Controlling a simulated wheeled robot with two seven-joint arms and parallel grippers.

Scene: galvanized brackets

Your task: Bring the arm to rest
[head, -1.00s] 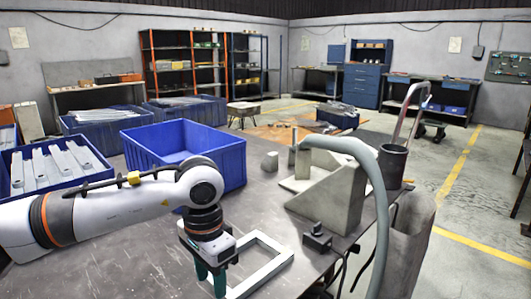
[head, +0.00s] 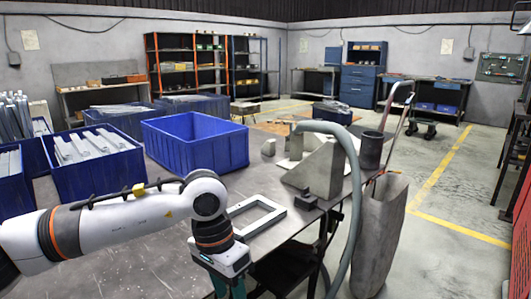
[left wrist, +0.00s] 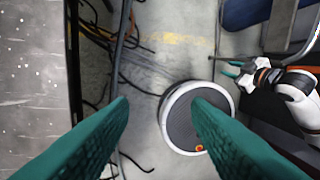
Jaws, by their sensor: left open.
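My left arm (head: 130,217) comes in from the left in the head view, with its wrist bent downward. My left gripper (head: 228,289) points down at the bottom edge, its teal fingertips partly cut off. In the left wrist view its two teal fingers (left wrist: 162,108) stand wide apart with nothing between them. Below them are floor and cables; the grey tabletop (left wrist: 32,80) lies to the left. My right arm shows at the right of that view, its small teal gripper (left wrist: 230,69) away from the table; its opening is unclear.
A rectangular metal frame (head: 277,212) lies on the workbench (head: 130,262). An empty blue crate (head: 212,158) and a crate of metal brackets (head: 105,185) stand behind. Loose cables (left wrist: 100,45) lie below.

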